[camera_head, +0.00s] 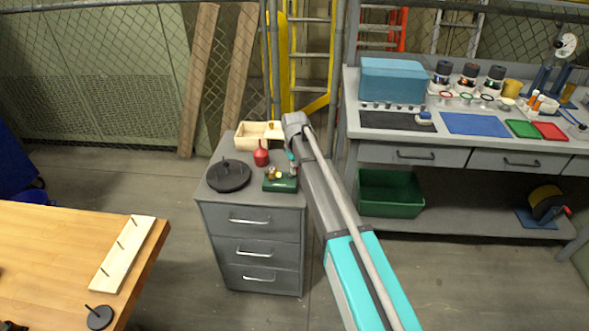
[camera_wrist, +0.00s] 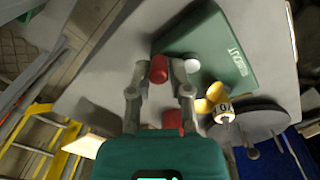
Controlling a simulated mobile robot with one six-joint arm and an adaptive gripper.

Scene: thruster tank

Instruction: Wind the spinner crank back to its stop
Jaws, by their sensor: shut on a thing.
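The spinner is a green block-like base (camera_head: 280,184) on top of the grey drawer cabinet, with brass parts (camera_head: 271,173) on it. In the wrist view the green base (camera_wrist: 212,45) shows pale lettering, and the brass part (camera_wrist: 219,103) carries a small marked dial. The crank's red grip (camera_wrist: 158,69) lies between the fingertips of my gripper (camera_wrist: 160,82), which is shut on it. A pale round knob (camera_wrist: 192,65) sits right beside the grip. In the head view my gripper (camera_head: 292,168) is small at the base's back right, and the grip is hard to make out.
A dark round plate with a peg (camera_head: 229,176), a red bottle (camera_head: 261,154) and a cream bin (camera_head: 250,134) share the cabinet top (camera_head: 215,191). A workbench (camera_head: 440,146) stands right, with a green crate (camera_head: 390,193) below. A wooden table (camera_head: 60,240) stands front left.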

